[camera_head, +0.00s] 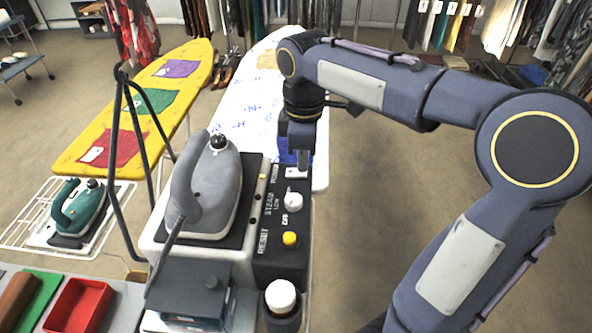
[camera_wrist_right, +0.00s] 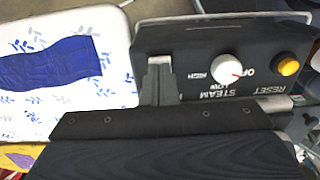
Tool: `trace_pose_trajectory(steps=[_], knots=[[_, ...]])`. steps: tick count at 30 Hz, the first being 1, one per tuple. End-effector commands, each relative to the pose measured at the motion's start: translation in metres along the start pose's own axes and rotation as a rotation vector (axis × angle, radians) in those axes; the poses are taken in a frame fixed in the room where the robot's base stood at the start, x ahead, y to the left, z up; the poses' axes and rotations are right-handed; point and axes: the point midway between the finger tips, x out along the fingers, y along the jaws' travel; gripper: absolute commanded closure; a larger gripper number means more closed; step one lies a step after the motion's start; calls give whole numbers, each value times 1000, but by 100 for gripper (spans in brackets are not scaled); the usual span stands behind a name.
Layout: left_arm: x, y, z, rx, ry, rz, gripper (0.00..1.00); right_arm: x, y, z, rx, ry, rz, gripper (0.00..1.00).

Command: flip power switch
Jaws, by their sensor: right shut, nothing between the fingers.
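The black control panel (camera_head: 275,262) stands beside the grey iron (camera_head: 212,185) and carries the power switch (camera_head: 296,173) at its far end, a light rocker by the POWER label. My right gripper (camera_head: 304,165) is shut and empty, pointing down with its tips right at the switch. Whether they touch it I cannot tell. In the right wrist view the shut fingers (camera_wrist_right: 158,82) hang over the far end of the panel (camera_wrist_right: 200,45) and hide most of the switch. Which way the switch is tilted is not clear. My left gripper is out of view.
On the panel, a white steam knob (camera_head: 293,202) and a yellow reset button (camera_head: 290,239) lie nearer. A white ironing board (camera_head: 252,115) with blue cloth (camera_wrist_right: 45,65) is just beyond. A black stand (camera_head: 120,150) rises left of the iron. Floor right of the panel is clear.

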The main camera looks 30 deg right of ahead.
Motion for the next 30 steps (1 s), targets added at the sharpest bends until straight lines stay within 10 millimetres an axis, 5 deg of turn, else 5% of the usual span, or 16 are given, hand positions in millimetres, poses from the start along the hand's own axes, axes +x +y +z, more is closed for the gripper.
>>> trace_pose_trajectory(steps=[21, 30], knots=[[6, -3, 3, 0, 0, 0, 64, 12, 0, 0, 0, -1, -1, 100], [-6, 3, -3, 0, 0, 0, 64, -3, 0, 0, 0, -1, -1, 100]])
